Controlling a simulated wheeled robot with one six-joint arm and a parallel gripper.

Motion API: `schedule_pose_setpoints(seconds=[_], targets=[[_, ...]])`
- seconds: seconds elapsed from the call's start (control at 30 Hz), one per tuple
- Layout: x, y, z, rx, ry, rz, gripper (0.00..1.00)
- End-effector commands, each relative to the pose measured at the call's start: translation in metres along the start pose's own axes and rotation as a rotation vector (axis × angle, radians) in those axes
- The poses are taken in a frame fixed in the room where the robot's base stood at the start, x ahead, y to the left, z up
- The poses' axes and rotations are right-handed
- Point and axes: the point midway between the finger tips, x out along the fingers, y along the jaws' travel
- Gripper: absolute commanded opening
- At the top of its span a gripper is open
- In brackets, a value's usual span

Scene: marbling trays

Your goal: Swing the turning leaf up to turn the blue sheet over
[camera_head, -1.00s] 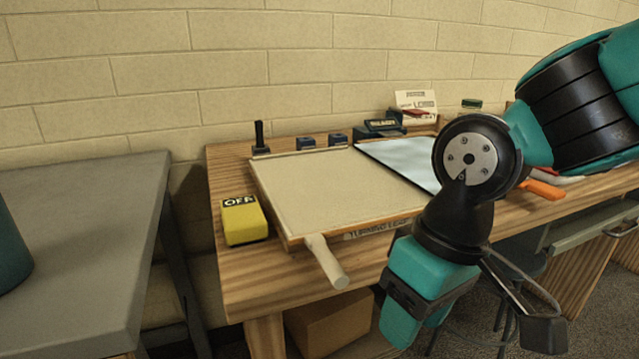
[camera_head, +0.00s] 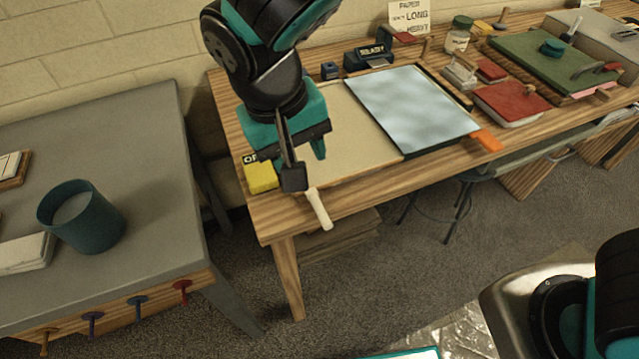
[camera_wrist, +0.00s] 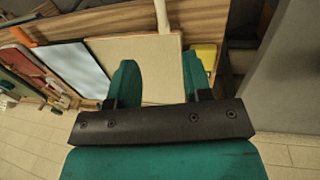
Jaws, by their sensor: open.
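The turning leaf (camera_head: 365,140) is a flat cream board lying on the wooden bench, partly hidden by my arm in the head view. Its pale handle (camera_head: 319,210) sticks out over the front edge. In the wrist view the leaf (camera_wrist: 150,60) lies beyond my fingers, with the handle (camera_wrist: 163,18) at the top. The blue sheet (camera_head: 412,105) is a mottled pale blue panel lying flat to the right of the leaf; it also shows in the wrist view (camera_wrist: 75,65). My gripper (camera_head: 290,150) is open and empty, above the leaf's left part; its fingers (camera_wrist: 159,62) point toward the handle side.
A yellow OFF block (camera_head: 261,180) sits left of the leaf, close below my gripper. An orange tab (camera_head: 487,141) juts from the blue panel's front right corner. A red block (camera_head: 510,103) and green board (camera_head: 555,62) lie farther right. A grey table (camera_head: 140,130) holds a teal cup (camera_head: 80,217).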

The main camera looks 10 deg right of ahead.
Motion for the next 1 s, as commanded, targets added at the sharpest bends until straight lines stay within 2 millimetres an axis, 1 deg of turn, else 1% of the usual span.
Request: schedule_pose_setpoints(seconds=[0.17,0.5,0.6,0.7,0.8,1.0], targets=[[0.035,0.001,0.001,-0.001,-0.008,0.004,0.45],[0.113,0.002,0.002,0.0,-0.008,0.002,0.45],[0.132,0.001,0.002,-0.001,-0.007,0.002,0.45],[0.147,0.001,0.002,-0.001,-0.005,0.001,0.45],[0.158,0.001,0.001,-0.001,-0.004,0.0,0.45],[0.166,0.001,0.001,-0.001,-0.002,-0.001,0.45]])
